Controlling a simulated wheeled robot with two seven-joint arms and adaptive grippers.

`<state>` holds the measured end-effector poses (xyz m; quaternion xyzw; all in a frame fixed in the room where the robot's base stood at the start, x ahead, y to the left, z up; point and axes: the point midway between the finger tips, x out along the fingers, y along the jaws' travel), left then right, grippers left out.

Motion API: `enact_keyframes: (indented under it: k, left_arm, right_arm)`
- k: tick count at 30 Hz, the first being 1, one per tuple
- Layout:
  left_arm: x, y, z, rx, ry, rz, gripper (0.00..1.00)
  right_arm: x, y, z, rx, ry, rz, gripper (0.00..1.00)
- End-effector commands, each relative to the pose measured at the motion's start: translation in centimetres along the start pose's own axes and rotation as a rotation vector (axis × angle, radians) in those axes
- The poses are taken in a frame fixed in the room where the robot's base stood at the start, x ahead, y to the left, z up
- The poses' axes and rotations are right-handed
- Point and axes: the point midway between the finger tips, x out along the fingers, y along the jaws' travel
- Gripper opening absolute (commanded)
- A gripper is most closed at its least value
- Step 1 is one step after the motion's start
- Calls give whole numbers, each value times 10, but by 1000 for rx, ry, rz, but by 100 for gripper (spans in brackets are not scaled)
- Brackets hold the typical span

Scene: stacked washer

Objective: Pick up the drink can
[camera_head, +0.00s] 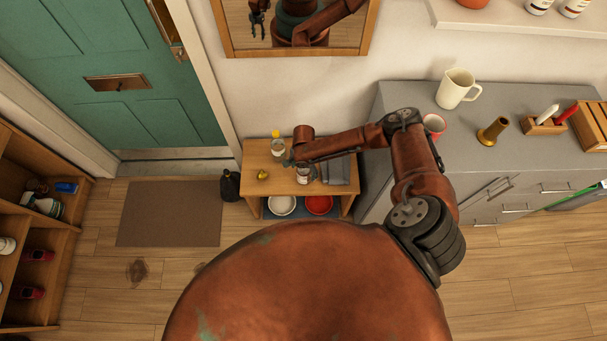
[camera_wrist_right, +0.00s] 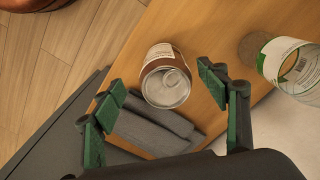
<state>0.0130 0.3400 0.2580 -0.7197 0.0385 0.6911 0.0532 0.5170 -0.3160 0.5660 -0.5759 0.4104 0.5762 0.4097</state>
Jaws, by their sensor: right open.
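The drink can (camera_head: 303,175) stands on the small wooden table, beside a folded grey cloth. In the right wrist view the can (camera_wrist_right: 166,78) shows its silver lid and a brown and white side. My right gripper (camera_head: 288,162) is above the table, near the can. Its green-padded fingers (camera_wrist_right: 165,85) are spread, with the can in the gap between them in the picture; no contact shows. My left gripper is not directly in view.
The folded grey cloth (camera_wrist_right: 158,132) lies close to the can. A yellow-capped bottle (camera_head: 277,147) and a yellow fruit (camera_head: 262,175) are also on the wooden table (camera_head: 258,158). A grey cabinet (camera_head: 390,95) stands at right; a mirror (camera_head: 232,42) hangs behind.

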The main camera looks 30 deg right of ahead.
Motion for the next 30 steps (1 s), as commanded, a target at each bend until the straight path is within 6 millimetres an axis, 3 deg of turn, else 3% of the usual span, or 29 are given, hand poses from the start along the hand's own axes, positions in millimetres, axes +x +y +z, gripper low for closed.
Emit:
enact_keyframes:
  k: [9, 19, 30]
  left_arm:
    - [20, 2, 8, 0, -12, 2, 40]
    - [20, 2, 8, -1, -13, 2, 40]
    - [20, 2, 8, -1, -13, 2, 40]
  right_arm:
    - [44, -5, -8, -2, 0, 1, 68]
    - [48, -6, -8, -3, 0, -1, 67]
    - [48, -5, -8, -3, 0, -1, 41]
